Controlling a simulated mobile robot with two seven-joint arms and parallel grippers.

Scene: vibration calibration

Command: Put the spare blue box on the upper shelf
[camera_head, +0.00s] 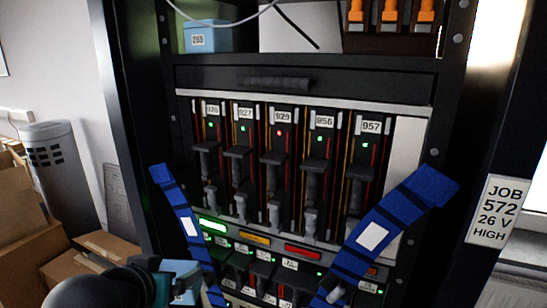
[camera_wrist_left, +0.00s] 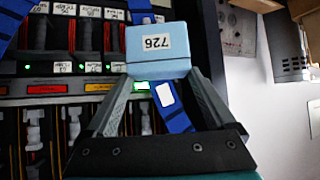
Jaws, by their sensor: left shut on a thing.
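A light blue box labelled 726 (camera_wrist_left: 157,45) is between the fingers of my left gripper (camera_wrist_left: 160,78) in the wrist view. The gripper is shut on it. In the head view my left gripper (camera_head: 165,284) and part of the box (camera_head: 181,268) are low at the left, in front of the rack and well below the upper shelf (camera_head: 330,67). Another blue box, labelled 269 (camera_head: 205,38), stands at the left of that shelf. My right gripper is not in view.
A white box (camera_head: 300,27) and several orange-topped items (camera_head: 393,14) fill much of the upper shelf. Blue straps (camera_head: 390,219) hang across the rack's front over numbered modules (camera_head: 279,150).

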